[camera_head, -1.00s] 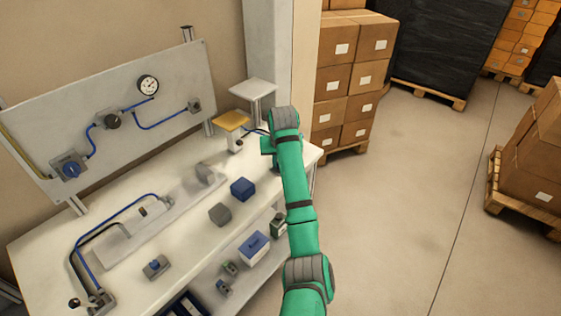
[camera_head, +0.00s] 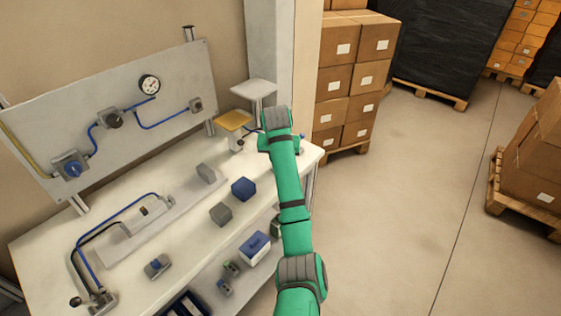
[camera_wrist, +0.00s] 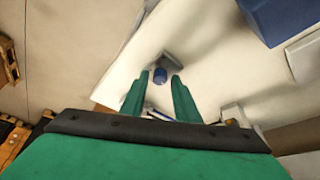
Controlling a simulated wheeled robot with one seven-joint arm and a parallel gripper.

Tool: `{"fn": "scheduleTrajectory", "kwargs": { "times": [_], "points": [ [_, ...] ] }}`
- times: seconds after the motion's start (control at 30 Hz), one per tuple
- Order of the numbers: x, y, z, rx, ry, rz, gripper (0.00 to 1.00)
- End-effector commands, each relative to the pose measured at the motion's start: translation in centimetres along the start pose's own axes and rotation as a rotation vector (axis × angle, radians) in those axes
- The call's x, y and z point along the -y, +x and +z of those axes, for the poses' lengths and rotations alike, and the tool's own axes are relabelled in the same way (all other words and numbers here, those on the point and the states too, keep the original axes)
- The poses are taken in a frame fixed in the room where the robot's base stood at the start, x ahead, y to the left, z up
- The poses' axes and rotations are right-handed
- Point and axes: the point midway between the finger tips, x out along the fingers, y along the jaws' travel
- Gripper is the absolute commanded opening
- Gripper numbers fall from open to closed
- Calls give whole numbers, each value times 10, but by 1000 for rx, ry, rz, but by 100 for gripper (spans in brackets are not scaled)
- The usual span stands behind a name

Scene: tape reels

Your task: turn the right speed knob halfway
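My gripper (camera_wrist: 159,78) is open, with a green finger on either side of the knob. I cannot tell whether either finger touches it. In the head view my green arm hides the gripper and this knob. Two other blue knobs show there: one on the upright panel's left end (camera_head: 73,168), one on a grey base near the bench's front (camera_head: 156,264).
The white workbench (camera_head: 50,240) holds a grey block (camera_head: 221,214), a blue block (camera_head: 243,189) and a yellow-topped stand (camera_head: 233,121). The upright panel (camera_head: 60,125) carries a gauge (camera_head: 149,85) and blue tubing. Stacked cartons (camera_head: 345,70) stand behind.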

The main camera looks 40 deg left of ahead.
Motion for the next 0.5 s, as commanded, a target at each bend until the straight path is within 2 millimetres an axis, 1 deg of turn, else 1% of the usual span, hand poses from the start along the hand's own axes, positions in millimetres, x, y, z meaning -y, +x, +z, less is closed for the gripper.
{"fn": "scheduleTrajectory", "kwargs": {
  "times": [0.33,0.43,0.5],
  "points": [
    [0,0,0,1,0,0,36],
    [0,-6,0,1,0,0,36],
    [0,-15,0,-1,-1,0,36]
  ]
}}
